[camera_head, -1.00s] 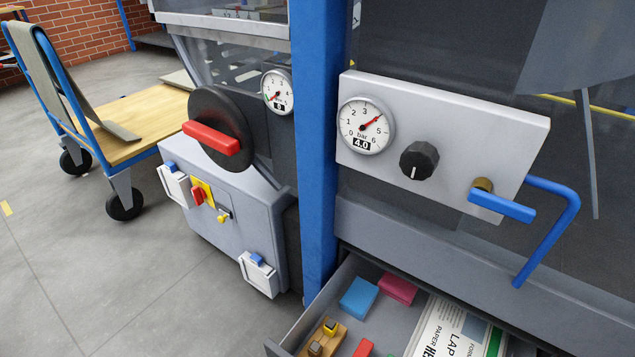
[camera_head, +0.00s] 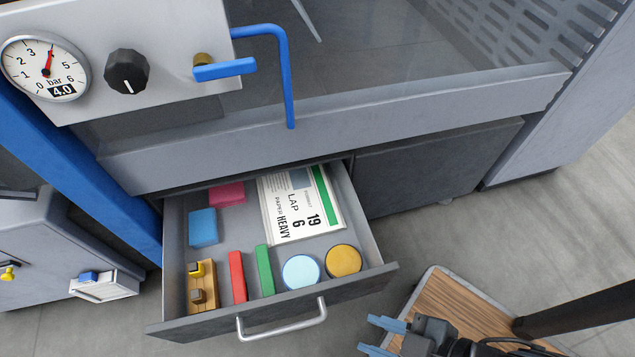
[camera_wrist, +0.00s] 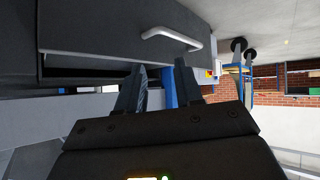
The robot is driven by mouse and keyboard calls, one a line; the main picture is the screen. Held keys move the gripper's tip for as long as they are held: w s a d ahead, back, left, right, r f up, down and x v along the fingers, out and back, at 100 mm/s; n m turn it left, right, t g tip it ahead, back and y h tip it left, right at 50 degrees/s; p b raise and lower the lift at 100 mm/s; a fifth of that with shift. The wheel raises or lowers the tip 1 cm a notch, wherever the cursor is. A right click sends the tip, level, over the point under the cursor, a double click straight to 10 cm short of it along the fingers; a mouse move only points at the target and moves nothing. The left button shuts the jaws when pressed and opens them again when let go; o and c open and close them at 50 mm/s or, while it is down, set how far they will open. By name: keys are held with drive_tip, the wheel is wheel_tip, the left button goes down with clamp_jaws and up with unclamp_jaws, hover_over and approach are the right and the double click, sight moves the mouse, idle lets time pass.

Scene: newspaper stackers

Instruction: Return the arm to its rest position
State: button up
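My gripper (camera_head: 366,334) is at the lower right in the head view, in front of the drawer's right front corner. Its two blue-grey fingers are apart with nothing between them. In the wrist view the fingers (camera_wrist: 159,68) also stand apart and empty, with the drawer front beyond them. The open drawer (camera_head: 370,232) holds a card with printed text (camera_head: 300,205), pink and blue blocks, red and green bars, two round tins and a small wooden holder. Most of my arm is out of view.
The drawer handle (camera_head: 282,318) sticks out at the front. A wood-topped platform (camera_head: 440,290) lies at the lower right. A blue bent bar (camera_head: 284,80), a gauge (camera_head: 45,68) and a black knob (camera_head: 127,71) are on the machine above. Grey floor is clear at the right.

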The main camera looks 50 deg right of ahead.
drive_tip(key=d+r+m+t+h+p, duration=0.1)
drive_tip(key=d+r+t+p, duration=0.1)
drive_tip(key=r+p, duration=1)
drive_tip(key=d+r+m+t+h+p, duration=0.1)
drive_tip(key=d+r+p, duration=0.3)
drive_tip(key=r+p, duration=0.8)
wheel_tip(320, 180, up, 17)
drive_tip(key=shift+d+m+t+p, duration=0.15)
drive_tip(key=shift+m+t+p, duration=0.25)
drive_tip(key=shift+m+t, duration=0.45)
